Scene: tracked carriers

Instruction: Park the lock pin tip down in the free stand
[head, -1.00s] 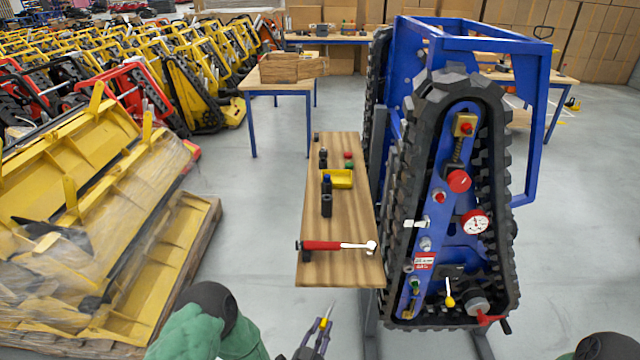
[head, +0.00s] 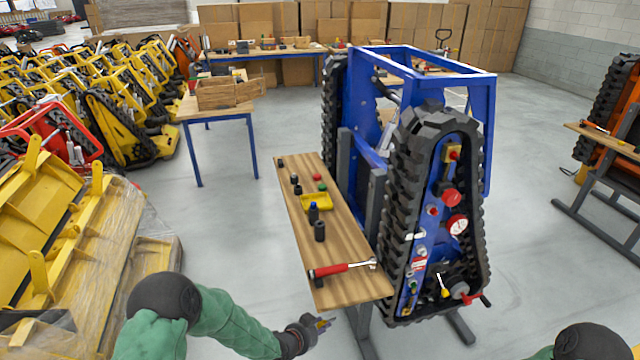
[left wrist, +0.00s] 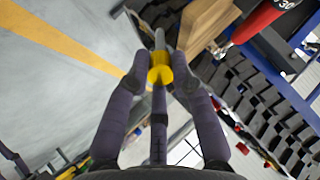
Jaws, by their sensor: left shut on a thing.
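The lock pin (left wrist: 160,74), grey with a yellow collar, is between the fingers of my left gripper (left wrist: 157,62) in the left wrist view. In the head view my left gripper (head: 322,323) is low in the middle, in front of the wooden shelf's near edge and apart from it. It is shut on the pin, which is tiny there. A black upright cylinder (head: 320,231), perhaps a stand, is on the shelf. I cannot tell which stand is free. My right gripper is out of view.
The wooden shelf (head: 350,290) carries a red-handled wrench (head: 342,269) near its front, a yellow tray (head: 316,201) and small knobs. The blue tracked carrier (head: 441,230) stands against its right side. Yellow parts on a pallet (head: 60,240) are at left. Floor between is open.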

